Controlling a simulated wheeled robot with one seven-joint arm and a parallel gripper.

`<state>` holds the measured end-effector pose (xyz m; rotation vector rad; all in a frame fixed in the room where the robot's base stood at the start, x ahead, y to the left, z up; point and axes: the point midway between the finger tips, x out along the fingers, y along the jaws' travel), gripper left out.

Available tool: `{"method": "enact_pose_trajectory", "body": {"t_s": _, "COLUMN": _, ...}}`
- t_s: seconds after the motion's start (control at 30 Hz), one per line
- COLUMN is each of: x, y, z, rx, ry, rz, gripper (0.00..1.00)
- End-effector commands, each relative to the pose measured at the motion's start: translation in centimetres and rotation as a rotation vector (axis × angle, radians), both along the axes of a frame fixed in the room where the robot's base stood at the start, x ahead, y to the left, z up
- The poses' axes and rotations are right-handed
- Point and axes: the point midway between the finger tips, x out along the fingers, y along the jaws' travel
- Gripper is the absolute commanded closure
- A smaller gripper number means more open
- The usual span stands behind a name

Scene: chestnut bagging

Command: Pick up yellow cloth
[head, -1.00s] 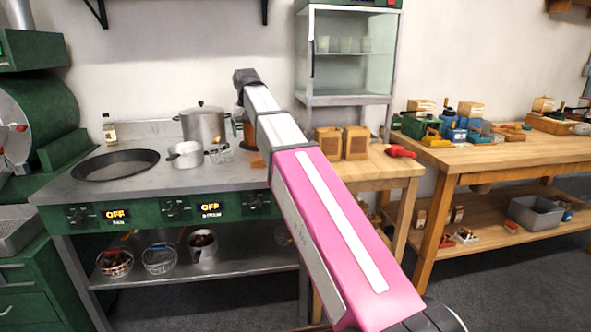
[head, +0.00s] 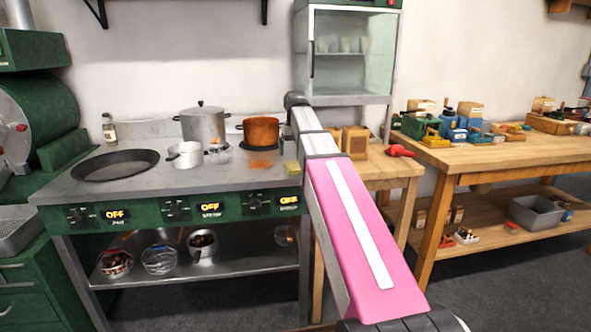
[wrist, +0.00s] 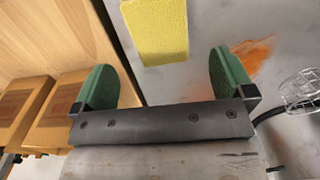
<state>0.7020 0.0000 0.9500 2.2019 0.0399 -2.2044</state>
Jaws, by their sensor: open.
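The yellow cloth (wrist: 155,28) is a small yellow block-like piece lying on the steel counter near its edge. In the head view it (head: 291,172) shows beside my arm, at the counter's right end. My gripper (wrist: 165,80) has two green fingers, spread apart and empty. In the wrist view the cloth lies beyond the fingertips, roughly in line with the gap between them, and appears apart from both fingers.
An orange stain (wrist: 245,60) marks the counter, with a wire basket (wrist: 304,92) nearby. Wooden boxes (wrist: 70,97) stand on the adjoining wooden table. An orange pot (head: 261,131), a steel pot (head: 202,124) and a dark pan (head: 115,165) sit on the counter.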

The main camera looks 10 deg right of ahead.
Motion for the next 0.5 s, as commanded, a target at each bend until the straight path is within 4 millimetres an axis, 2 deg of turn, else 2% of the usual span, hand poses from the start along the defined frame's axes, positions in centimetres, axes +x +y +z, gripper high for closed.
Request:
{"method": "enact_pose_trajectory", "body": {"t_s": 0.27, "x": -0.1, "y": 0.0, "z": -1.9, "rx": 0.0, "ry": 0.0, "rz": 0.0, "gripper": 0.0}}
{"method": "enact_pose_trajectory", "body": {"t_s": 0.5, "x": -0.1, "y": -0.1, "z": -5.0, "rx": 0.0, "ry": 0.001, "rz": 0.0, "gripper": 0.0}}
